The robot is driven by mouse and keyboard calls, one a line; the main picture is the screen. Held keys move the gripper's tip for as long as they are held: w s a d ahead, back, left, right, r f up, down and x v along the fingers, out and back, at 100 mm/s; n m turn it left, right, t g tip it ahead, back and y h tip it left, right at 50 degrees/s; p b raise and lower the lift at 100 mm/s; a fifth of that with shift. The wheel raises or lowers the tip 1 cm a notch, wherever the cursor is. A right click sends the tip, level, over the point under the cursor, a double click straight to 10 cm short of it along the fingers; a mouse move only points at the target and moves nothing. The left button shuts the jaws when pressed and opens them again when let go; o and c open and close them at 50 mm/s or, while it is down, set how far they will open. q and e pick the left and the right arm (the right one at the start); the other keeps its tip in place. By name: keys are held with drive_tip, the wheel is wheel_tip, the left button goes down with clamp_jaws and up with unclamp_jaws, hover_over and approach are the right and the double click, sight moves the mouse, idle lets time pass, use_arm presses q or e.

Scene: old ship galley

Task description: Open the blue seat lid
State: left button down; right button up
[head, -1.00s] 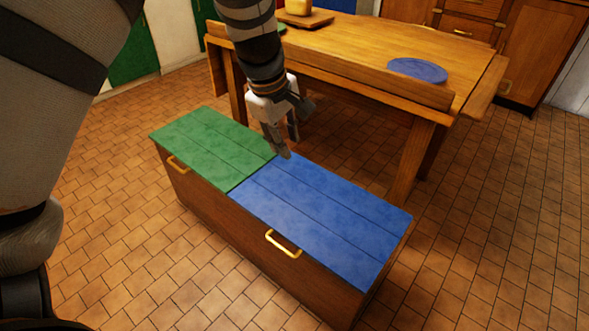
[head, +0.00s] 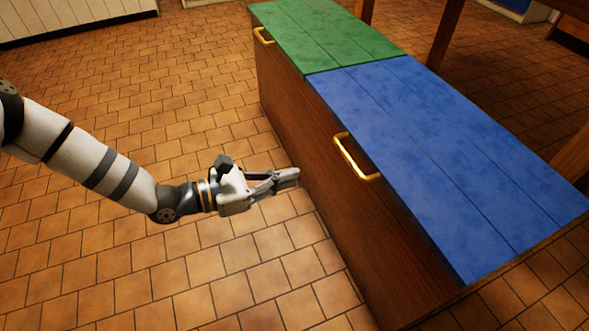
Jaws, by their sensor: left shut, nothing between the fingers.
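The blue seat lid (head: 440,150) lies flat and closed on the wooden bench box (head: 330,205), at the right of the head view. A brass handle (head: 357,158) sits on the front just below the blue lid's edge. My left gripper (head: 297,176) is shut and empty, in front of the bench face. It is left of the brass handle and apart from it in the picture. My right gripper is not in view.
A green lid (head: 325,33) with its own brass handle (head: 263,36) covers the far part of the bench. Wooden table legs (head: 446,35) stand behind the bench. The tiled floor (head: 130,240) in front is clear.

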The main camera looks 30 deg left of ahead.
use_arm(q)
drive_tip(key=b+x, duration=0.3)
drive_tip(key=x, duration=0.6)
drive_tip(key=shift+s+r, duration=0.15)
drive_tip(key=shift+r, duration=0.9)
drive_tip(key=shift+s+r, duration=0.2)
drive_tip(key=shift+r, duration=0.85)
